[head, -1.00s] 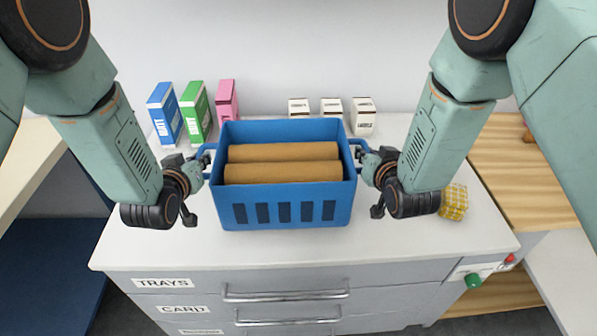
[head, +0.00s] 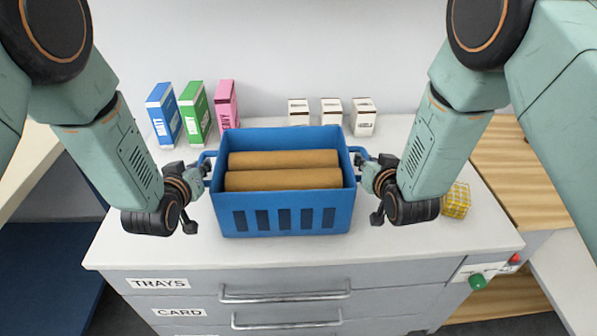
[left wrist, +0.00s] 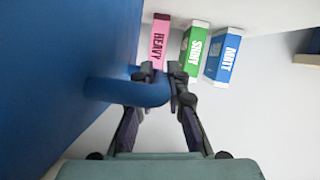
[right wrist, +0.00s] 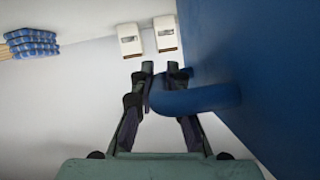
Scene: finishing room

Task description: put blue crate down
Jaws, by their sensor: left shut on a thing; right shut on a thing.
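The blue crate (head: 283,222) is upright over the middle of the white cabinet top (head: 150,245), with two brown rolls (head: 283,170) lying in it. I cannot tell whether its base touches the top. My left gripper (head: 206,166) is shut on the crate's left handle, which shows as a blue bar in the left wrist view (left wrist: 140,92). My right gripper (head: 364,164) is shut on the right handle, a blue bar in the right wrist view (right wrist: 195,98). The crate's underside is hidden.
Blue (head: 164,114), green (head: 195,112) and pink (head: 226,104) boxes stand behind left. Three small white boxes (head: 331,111) stand behind right. A yellow checked block (head: 456,201) lies right of my right gripper. The cabinet top is clear in front of the crate.

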